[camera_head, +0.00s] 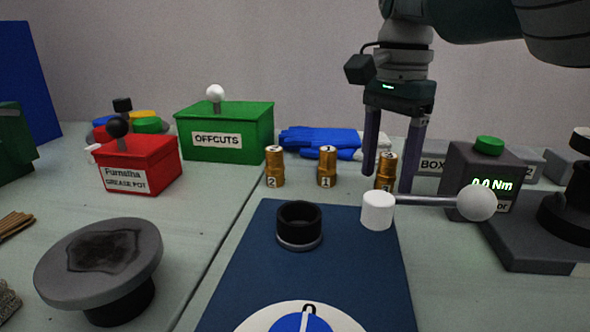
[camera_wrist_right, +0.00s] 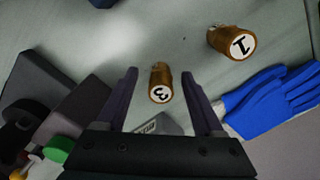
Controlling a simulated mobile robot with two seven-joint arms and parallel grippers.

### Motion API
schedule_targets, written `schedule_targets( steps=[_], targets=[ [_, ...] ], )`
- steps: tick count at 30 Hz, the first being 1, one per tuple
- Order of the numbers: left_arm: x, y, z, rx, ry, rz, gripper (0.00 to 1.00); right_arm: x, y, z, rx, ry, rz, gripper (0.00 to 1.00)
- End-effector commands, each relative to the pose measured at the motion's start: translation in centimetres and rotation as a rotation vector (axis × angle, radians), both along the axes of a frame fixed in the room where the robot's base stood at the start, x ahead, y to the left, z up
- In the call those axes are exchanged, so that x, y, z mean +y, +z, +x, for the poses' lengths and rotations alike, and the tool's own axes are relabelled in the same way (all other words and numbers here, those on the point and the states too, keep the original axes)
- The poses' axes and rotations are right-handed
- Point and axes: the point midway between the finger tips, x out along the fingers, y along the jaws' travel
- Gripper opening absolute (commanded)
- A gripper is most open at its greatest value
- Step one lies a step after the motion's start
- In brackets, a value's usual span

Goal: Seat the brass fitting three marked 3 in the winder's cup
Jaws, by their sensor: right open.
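The brass fitting marked 3 (camera_wrist_right: 160,83) stands between the spread fingers of my right gripper (camera_wrist_right: 158,103) in the right wrist view, with a gap on each side. In the head view this fitting (camera_head: 387,170) shows between the downward-pointing fingers of the right gripper (camera_head: 390,183); its base is partly hidden by a white cylinder. My right gripper is open and holds nothing. A black round cup (camera_head: 299,240), open at the top, stands on a blue mat (camera_head: 260,270) nearer to me and to the left. My left gripper is not in view.
Brass fittings 2 (camera_head: 275,168) and 1 (camera_head: 327,168) stand to the left. The white cylinder (camera_head: 378,211) joins a rod ending in a grey ball (camera_head: 477,203). A box reading 0.0 Nm (camera_head: 482,180) stands right. Blue gloves (camera_head: 320,140) lie behind.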

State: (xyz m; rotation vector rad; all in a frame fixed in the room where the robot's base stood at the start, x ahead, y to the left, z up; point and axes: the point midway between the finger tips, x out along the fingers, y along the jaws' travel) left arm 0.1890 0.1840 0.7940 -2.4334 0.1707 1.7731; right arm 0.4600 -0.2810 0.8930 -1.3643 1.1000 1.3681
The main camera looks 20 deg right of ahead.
Motion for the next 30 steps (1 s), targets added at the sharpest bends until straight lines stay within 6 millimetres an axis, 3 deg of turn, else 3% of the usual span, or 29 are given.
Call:
schedule_targets(
  steps=[3, 10, 27, 30],
  targets=[
    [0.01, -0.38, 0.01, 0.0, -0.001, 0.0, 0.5, -0.03, -0.96, -0.01, 0.0, -0.002, 0.001, 0.69],
    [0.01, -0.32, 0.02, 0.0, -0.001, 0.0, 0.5, -0.04, -0.94, 0.01, -0.001, -0.002, 0.0, 0.68],
    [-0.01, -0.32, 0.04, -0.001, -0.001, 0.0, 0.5, -0.03, -0.9, 0.03, -0.001, -0.001, 0.0, 0.04],
    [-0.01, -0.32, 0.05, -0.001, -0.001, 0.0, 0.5, -0.03, -0.9, 0.03, -0.001, -0.001, 0.0, 0.0]
  ],
)
